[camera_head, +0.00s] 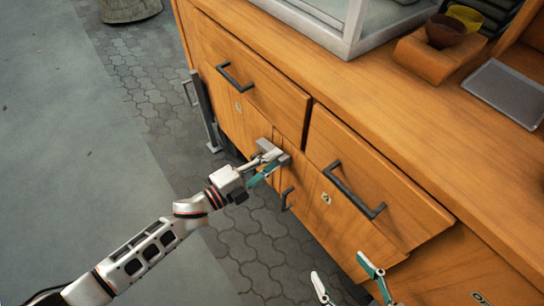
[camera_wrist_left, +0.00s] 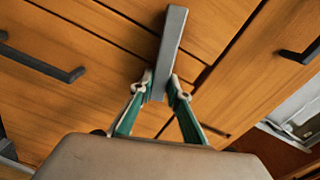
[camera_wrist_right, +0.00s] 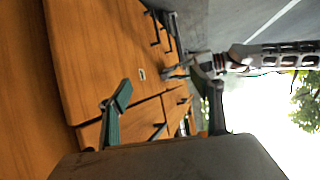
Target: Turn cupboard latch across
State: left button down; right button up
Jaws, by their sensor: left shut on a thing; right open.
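The latch is a grey bar (camera_head: 281,157) on the wooden cupboard front, below and between two drawers. In the left wrist view the latch (camera_wrist_left: 173,40) runs up from between my fingertips, near upright in that picture. My left gripper (camera_head: 271,164) is shut on the latch, with one teal-padded finger on each side of it; the fingers also show in the left wrist view (camera_wrist_left: 163,92). My right gripper (camera_head: 343,270) is open and empty, low in front of the cupboard's right part; its spread fingers show in the right wrist view (camera_wrist_right: 163,92).
Dark bar handles stand out from the left drawer (camera_head: 275,85) and the right drawer (camera_head: 385,172). A smaller dark handle (camera_head: 287,199) is below the latch. The worktop holds a clay-coloured bowl (camera_head: 444,31) on a block and a grey tray (camera_head: 506,92). Paved floor (camera_head: 240,235) is clear.

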pick_arm(q)
jog(key=m, duration=0.1)
jog(key=f+m+b, duration=0.1)
jog(key=m, duration=0.1)
jog(key=shift+m, duration=0.3)
pick_arm(e)
jog(key=shift+w+a+r+t+y, duration=0.35)
jog(key=shift+w+r, duration=0.25)
jog(key=shift+r, duration=0.25)
jog(key=shift+s+f+m, duration=0.1)
jog(key=shift+f+m, duration=0.05)
jog(key=shift+m, duration=0.15)
pick_arm(q)
jog(key=c, duration=1.9)
grip_release()
pick_arm(e)
jog(key=shift+s, duration=0.1)
pick_arm(q)
jog(key=v, duration=1.2)
